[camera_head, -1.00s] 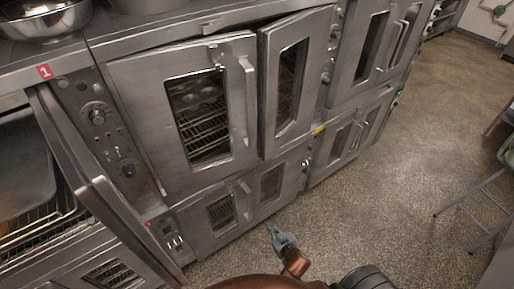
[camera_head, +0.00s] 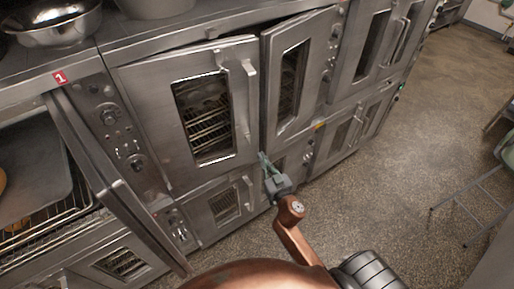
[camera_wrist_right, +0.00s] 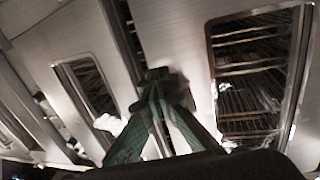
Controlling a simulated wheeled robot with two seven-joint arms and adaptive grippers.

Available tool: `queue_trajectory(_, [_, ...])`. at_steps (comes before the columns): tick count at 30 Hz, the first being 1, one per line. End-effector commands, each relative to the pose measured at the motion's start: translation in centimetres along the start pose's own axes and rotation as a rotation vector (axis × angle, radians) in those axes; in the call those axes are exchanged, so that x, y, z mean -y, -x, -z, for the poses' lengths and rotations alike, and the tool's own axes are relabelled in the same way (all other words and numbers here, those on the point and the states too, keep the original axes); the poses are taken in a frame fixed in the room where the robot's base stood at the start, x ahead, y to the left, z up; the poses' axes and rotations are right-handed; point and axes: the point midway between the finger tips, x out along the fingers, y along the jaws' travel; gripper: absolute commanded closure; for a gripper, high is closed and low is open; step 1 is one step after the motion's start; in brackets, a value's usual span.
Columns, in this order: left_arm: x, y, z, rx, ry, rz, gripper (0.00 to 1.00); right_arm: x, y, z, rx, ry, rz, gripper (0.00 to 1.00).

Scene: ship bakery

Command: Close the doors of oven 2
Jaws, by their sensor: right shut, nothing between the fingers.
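The middle upper oven has two steel doors with windows, and no number 2 label is readable on it. Its left door (camera_head: 163,140) and right door (camera_head: 303,110) both look ajar, with a dark gap along the top and the right door angled outward. My right gripper (camera_head: 264,157) is shut and empty, its green fingers pointing up at the low end of the gap between these doors. In the right wrist view the shut fingers (camera_wrist_right: 157,75) are in front of steel door panels with windows; contact cannot be told. My left gripper is not in view.
The oven at left, beside the red label 1 (camera_head: 60,77), has its door (camera_head: 118,185) swung open, with a tray (camera_head: 35,165) inside. Lower ovens and another oven at right look closed. Metal bowls stand on top.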

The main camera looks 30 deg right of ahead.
Motion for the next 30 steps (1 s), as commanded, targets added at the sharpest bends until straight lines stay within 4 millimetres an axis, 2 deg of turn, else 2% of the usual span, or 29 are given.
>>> queue_trajectory(3, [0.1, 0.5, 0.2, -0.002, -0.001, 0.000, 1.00, 0.0, -2.4, 0.2, -0.001, 0.001, 0.000, 1.00])
queue_trajectory(9, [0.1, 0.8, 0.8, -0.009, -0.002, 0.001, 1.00, 0.0, -4.9, 0.0, 0.000, 0.000, 0.000, 1.00])
queue_trajectory(13, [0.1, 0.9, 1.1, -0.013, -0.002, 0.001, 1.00, 0.0, -5.5, 0.0, 0.001, 0.001, 0.000, 1.00])
queue_trajectory(25, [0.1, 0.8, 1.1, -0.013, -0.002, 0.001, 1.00, 0.0, -5.9, -0.1, 0.000, 0.000, 0.000, 1.00])
queue_trajectory(30, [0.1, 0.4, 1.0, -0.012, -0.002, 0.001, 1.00, -0.2, -8.4, 0.0, -0.003, -0.001, 0.000, 1.00])
